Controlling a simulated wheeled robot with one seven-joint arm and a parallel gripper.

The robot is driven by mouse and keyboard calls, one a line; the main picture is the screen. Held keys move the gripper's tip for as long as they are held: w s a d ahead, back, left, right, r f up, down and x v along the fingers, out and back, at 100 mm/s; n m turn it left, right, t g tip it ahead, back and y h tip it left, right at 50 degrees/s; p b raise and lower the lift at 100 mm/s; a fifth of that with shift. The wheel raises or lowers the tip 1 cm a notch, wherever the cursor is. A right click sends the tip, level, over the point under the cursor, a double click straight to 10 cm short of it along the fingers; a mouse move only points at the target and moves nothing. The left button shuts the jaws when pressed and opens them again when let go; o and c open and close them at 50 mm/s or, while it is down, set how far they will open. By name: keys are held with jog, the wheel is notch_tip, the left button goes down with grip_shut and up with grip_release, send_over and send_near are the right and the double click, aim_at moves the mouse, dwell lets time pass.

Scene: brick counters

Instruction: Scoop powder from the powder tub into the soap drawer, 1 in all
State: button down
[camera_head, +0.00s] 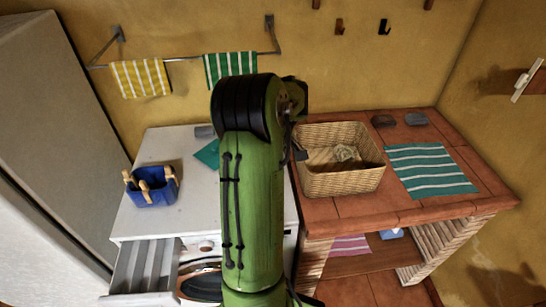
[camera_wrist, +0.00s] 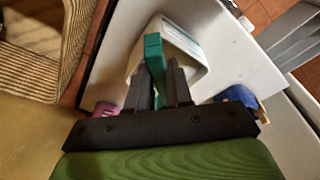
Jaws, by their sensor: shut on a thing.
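My gripper (camera_wrist: 160,78) is shut on the teal handle of a scoop (camera_wrist: 153,50) in the wrist view. The white powder tub (camera_wrist: 185,42) is right behind the scoop, on the white washing machine top. The scoop's bowl is hidden, so I cannot tell whether it is inside the tub or holds powder. In the head view my green arm hides the gripper, the scoop and most or all of the tub. The soap drawer (camera_head: 142,268) is pulled out at the washer's front left, with long compartments; it also shows at the upper right of the wrist view (camera_wrist: 290,42).
A blue basket with clothespins (camera_head: 152,190) stands on the left of the washer top. A flat teal piece (camera_head: 208,153) lies near my arm. A wicker basket (camera_head: 340,180) and striped towel (camera_head: 430,170) are on the brick counter at right. The washer's front left top is clear.

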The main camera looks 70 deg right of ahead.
jog(key=shift+w+d+r+g+y+p, duration=0.1)
jog(key=shift+w+r+g+y+p, duration=0.15)
jog(key=shift+g+p, duration=0.7)
jog(key=shift+w+d+r+g+y+p, duration=0.1)
jog(key=shift+w+g+y+p, duration=0.35)
jog(key=shift+p, duration=0.9)
notch_tip(320, 180, down, 7)
jog(key=b, duration=0.5)
jog(key=shift+s+b, duration=0.15)
jog(key=shift+b, duration=0.15)
jog(key=shift+t+h, duration=0.4)
jog(key=r, duration=0.1)
jog(key=r+p, duration=0.1)
jog(key=r, duration=0.1)
jog(key=r+p, duration=0.1)
jog(key=shift+s+a+r, duration=0.1)
jog(key=shift+s+r, duration=0.2)
jog(key=shift+r, duration=0.05)
jog(key=r+t+b, duration=0.1)
jog(key=s+t+h+b, duration=0.1)
jog(key=b, duration=0.1)
jog(key=shift+s+a+r+t, duration=0.15)
jog(key=shift+a+r+t, duration=0.05)
jog(key=shift+r+t, duration=0.2)
jog(key=shift+r, duration=0.2)
jog(key=shift+r+t, duration=0.1)
jog(key=shift+t, duration=0.2)
